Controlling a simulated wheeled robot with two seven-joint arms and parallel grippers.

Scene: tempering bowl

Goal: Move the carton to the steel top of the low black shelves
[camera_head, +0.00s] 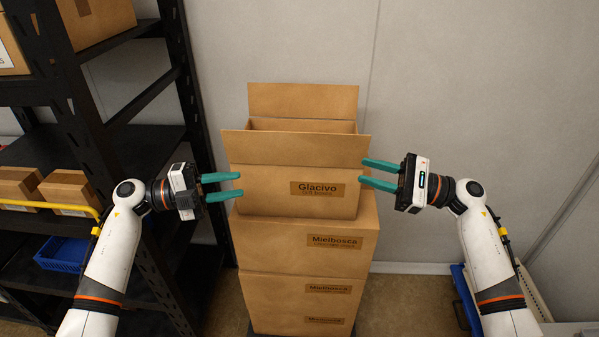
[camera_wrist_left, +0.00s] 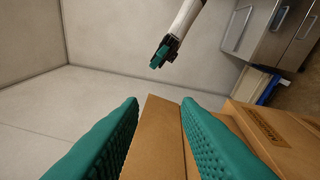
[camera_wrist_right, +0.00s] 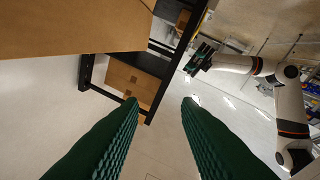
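The open-topped brown carton (camera_head: 270,190), labelled Glacivo, sits upright on top of a stack of cartons, its flaps raised. My left gripper (camera_head: 238,185) is open at the carton's left side, fingertips overlapping its edge in the head view. My right gripper (camera_head: 363,172) is open at its right side, fingertips close to the wall. I cannot tell whether either touches. Brown cardboard lies between the fingers in the left wrist view (camera_wrist_left: 158,145). A brown carton surface fills the upper left of the right wrist view (camera_wrist_right: 70,28). I cannot make out the low shelves' steel top.
Mielbosca cartons (camera_head: 290,247) form the stack below. A tall black rack (camera_head: 140,145) with cartons and a blue basket (camera_head: 62,254) stands close on the left. A pale wall (camera_head: 460,90) is behind. A blue item (camera_head: 466,300) stands on the floor at right.

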